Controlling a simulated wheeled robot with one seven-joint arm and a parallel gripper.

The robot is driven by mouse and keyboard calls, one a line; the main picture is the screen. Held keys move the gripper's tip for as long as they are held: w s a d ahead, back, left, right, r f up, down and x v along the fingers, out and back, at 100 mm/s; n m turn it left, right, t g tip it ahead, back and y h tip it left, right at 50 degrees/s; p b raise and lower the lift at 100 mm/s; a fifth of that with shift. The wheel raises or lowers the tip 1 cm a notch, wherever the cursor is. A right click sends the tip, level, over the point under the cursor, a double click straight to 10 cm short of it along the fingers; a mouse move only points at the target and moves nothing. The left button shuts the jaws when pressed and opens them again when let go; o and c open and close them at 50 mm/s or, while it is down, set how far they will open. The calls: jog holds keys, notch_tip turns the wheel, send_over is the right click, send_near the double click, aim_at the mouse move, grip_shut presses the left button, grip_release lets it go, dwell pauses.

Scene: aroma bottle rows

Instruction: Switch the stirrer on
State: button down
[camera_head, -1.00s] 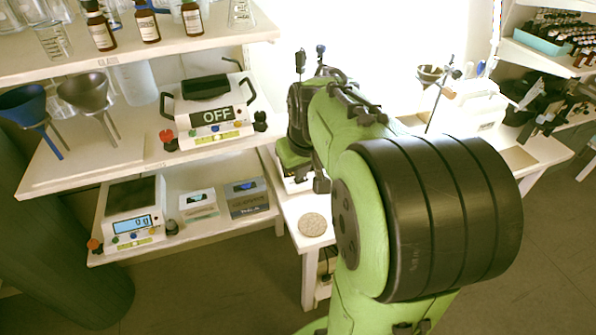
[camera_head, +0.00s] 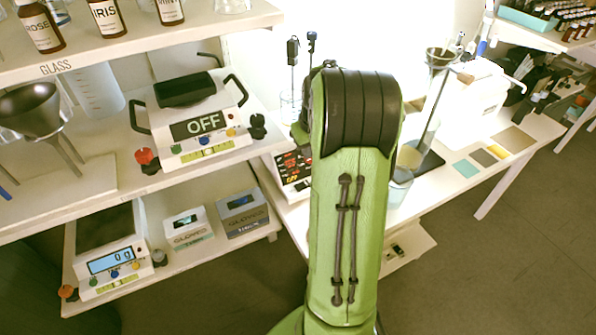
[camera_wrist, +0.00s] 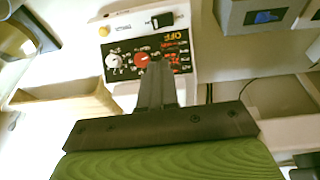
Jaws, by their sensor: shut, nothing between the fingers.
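A white bench unit with a dark control panel (camera_head: 291,171) stands on the white table, partly hidden behind my arm; it looks like the stirrer. In the wrist view its panel (camera_wrist: 174,48) has a red knob (camera_wrist: 142,62), a white knob (camera_wrist: 115,63) and orange lettering that seems to read OFF. A black switch (camera_wrist: 163,20) and a yellow button (camera_wrist: 103,32) sit on the white casing beside it. My gripper (camera_wrist: 158,66) is shut and empty, its tips over the panel close to the red knob. I cannot tell whether they touch. My arm hides the gripper in the head view.
A device with an OFF display (camera_head: 203,125) stands on the left shelf. Below are a scale (camera_head: 112,262) and glove boxes (camera_head: 241,211). A glass funnel setup (camera_head: 430,105) stands right of my arm. A wooden edge (camera_wrist: 62,100) lies left of my gripper.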

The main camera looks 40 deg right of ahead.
aim_at(305, 183)
jog(key=shift+s+r, duration=0.1)
jog(key=shift+s, duration=0.05)
jog(key=b+x, duration=0.1)
jog(key=x, duration=0.3)
jog(key=b+x, duration=0.1)
jog(key=x, duration=0.4)
jog(key=s+b+x, duration=0.1)
jog(key=b+x, duration=0.1)
jog(key=x, duration=0.2)
jog(key=shift+f, duration=0.65)
jog(key=shift+d+f+y, duration=0.25)
jog(key=shift+f+y, duration=0.1)
jog(key=shift+y, duration=0.15)
jog(key=shift+a, duration=0.1)
